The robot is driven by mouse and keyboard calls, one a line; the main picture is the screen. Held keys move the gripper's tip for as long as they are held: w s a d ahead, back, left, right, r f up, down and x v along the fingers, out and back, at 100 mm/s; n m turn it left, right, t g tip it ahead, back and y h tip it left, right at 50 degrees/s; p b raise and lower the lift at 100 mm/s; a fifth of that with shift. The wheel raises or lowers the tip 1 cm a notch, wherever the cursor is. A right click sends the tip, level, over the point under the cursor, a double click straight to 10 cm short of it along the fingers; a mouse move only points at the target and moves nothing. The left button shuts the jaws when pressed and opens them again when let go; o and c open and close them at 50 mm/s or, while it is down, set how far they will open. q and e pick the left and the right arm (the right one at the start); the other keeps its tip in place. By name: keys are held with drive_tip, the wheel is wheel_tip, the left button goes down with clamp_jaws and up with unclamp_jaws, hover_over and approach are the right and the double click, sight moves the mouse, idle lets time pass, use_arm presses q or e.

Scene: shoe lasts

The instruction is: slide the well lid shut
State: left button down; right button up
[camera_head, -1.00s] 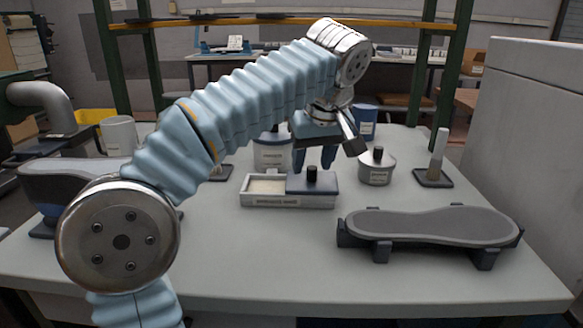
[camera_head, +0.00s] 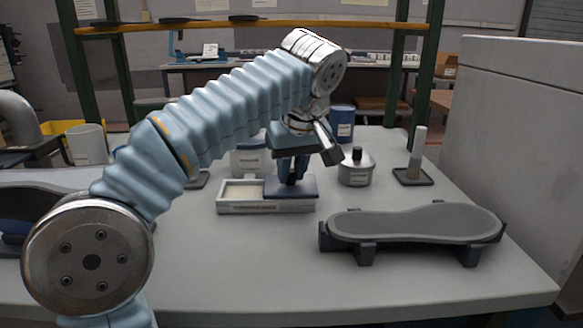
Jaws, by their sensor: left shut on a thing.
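The well (camera_head: 236,208) is a low pale rectangular tray with a label on its front. Its dark blue-grey lid (camera_head: 305,187) covers the right part, and the left part is open, showing a cream-coloured content (camera_head: 243,190). My left gripper (camera_head: 291,177) is over the lid and shut on its small black knob (camera_head: 291,180), which the fingers largely hide. My right gripper is not in view.
A grey sole shape on a dark stand (camera_head: 415,224) lies at front right. A lidded metal pot (camera_head: 356,170), a blue can (camera_head: 341,122) and a brush on a base (camera_head: 414,172) stand behind. A white jar (camera_head: 249,162) is behind the well. The table front is clear.

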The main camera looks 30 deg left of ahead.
use_arm(q)
drive_tip(key=s+a, duration=0.1)
drive_tip(key=a, duration=0.1)
drive_tip(key=s+a, duration=0.2)
drive_tip(key=a, duration=0.1)
drive_tip(key=s+a, duration=0.1)
drive_tip(key=a, duration=0.1)
drive_tip(key=shift+s+a+b, duration=0.3)
drive_tip(key=shift+a+b, duration=0.05)
drive_tip(key=c, duration=1)
unclamp_jaws()
drive_tip(key=shift+r, duration=0.1)
